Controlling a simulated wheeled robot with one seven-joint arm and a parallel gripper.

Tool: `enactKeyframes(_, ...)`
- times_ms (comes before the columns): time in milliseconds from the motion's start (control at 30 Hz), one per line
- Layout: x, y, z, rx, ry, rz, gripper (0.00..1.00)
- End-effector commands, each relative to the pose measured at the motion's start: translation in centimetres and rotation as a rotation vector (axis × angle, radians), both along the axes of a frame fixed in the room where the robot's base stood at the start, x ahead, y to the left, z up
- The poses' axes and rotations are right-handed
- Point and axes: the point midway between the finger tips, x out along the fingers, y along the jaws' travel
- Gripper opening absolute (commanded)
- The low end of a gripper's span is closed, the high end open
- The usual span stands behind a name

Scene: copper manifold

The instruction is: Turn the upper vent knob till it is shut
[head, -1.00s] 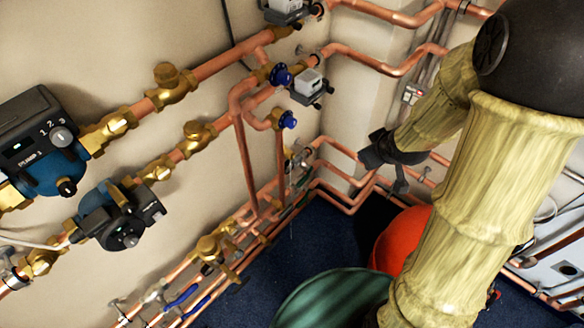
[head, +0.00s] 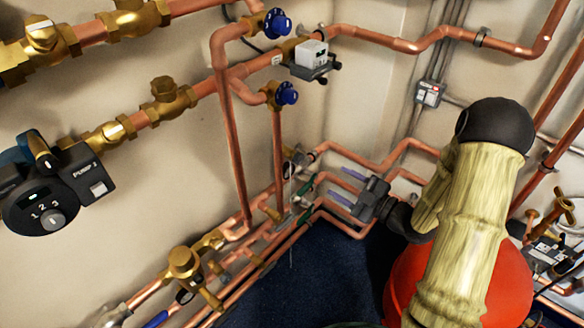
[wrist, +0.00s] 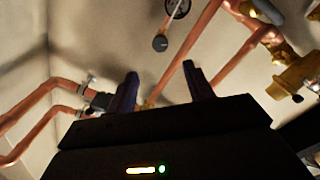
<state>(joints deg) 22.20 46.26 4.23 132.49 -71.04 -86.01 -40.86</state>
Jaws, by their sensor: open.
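Two blue knobs stand on copper pipework on the left wall in the head view. The higher blue knob (head: 277,22) is near the top, at a brass fitting, and the lower blue knob (head: 287,93) is below it. No label shows which is the vent knob, and I cannot tell whether either is shut. My gripper (head: 337,182) is open and empty, below and to the right of both knobs and apart from them. Its two purple fingers point left. In the wrist view my gripper (wrist: 162,80) has nothing between its fingers, and I cannot identify a blue knob there.
Copper pipes (head: 230,150) run down the wall to low pipework near my gripper. A grey-white valve box (head: 310,58) sits beside the knobs. Pumps (head: 48,205) are at left, and a red rounded vessel (head: 510,285) stands below my arm. Dark blue floor (head: 300,285) is open.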

Motion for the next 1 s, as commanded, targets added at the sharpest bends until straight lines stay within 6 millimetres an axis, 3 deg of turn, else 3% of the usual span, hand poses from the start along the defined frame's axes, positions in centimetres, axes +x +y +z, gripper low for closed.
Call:
enactKeyframes(467,0.2,0.4,0.0,0.009,-0.011,0.008,0.52)
enactKeyframes(1000,5.3,7.2,0.0,0.009,-0.011,0.01,0.52)
